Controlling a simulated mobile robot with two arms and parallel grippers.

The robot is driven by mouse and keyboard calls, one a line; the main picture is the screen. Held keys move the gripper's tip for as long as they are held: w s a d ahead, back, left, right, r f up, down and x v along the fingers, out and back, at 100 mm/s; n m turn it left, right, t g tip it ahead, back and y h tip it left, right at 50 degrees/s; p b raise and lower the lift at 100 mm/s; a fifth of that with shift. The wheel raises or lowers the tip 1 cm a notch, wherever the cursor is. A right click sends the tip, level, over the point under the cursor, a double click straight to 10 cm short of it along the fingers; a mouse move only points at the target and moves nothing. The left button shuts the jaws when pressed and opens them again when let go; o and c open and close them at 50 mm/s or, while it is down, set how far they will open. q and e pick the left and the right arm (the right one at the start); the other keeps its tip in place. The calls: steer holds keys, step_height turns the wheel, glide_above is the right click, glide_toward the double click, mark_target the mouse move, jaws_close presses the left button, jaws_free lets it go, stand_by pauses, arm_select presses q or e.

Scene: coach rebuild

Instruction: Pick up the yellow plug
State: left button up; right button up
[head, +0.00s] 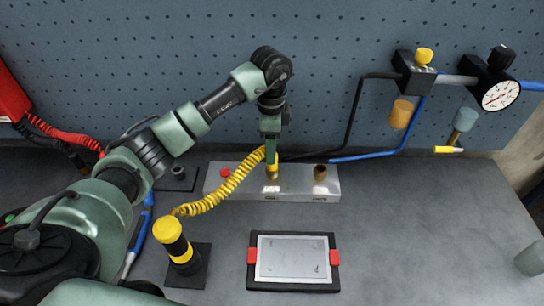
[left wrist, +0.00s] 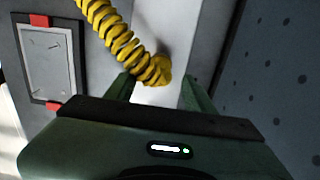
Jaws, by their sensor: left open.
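The yellow plug (head: 272,168) is at the end of a yellow coiled cord, at the top of the metal block (head: 300,183). The plug (left wrist: 161,68) also shows in the left wrist view, between the tips of my left gripper (left wrist: 160,88). My left gripper (head: 271,152) points down over the plug with its fingers apart, one on each side. Whether a finger touches the plug I cannot tell. The gripper and cord hide part of the plug. The coiled cord (head: 218,190) runs left to a yellow and black post (head: 175,240) on a dark base.
A framed grey plate (head: 293,258) with red clips lies in front of the block. A blue-handled tool (head: 138,232) lies left of the post. A gauge (head: 500,95) and hoses hang on the pegboard at right. The table's right side is mostly clear.

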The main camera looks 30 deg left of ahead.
arm_select(q)
steer(key=f, duration=0.2)
steer(key=f+p, duration=0.1)
steer(key=shift+w+f, duration=0.2)
steer(key=shift+f, duration=0.2)
jaws_close()
arm_select(e)
steer(key=shift+w+a+r, duration=0.3)
steer(key=shift+w+r, duration=0.45)
steer(key=shift+r, duration=0.2)
arm_select(q)
steer(key=shift+r, duration=0.15)
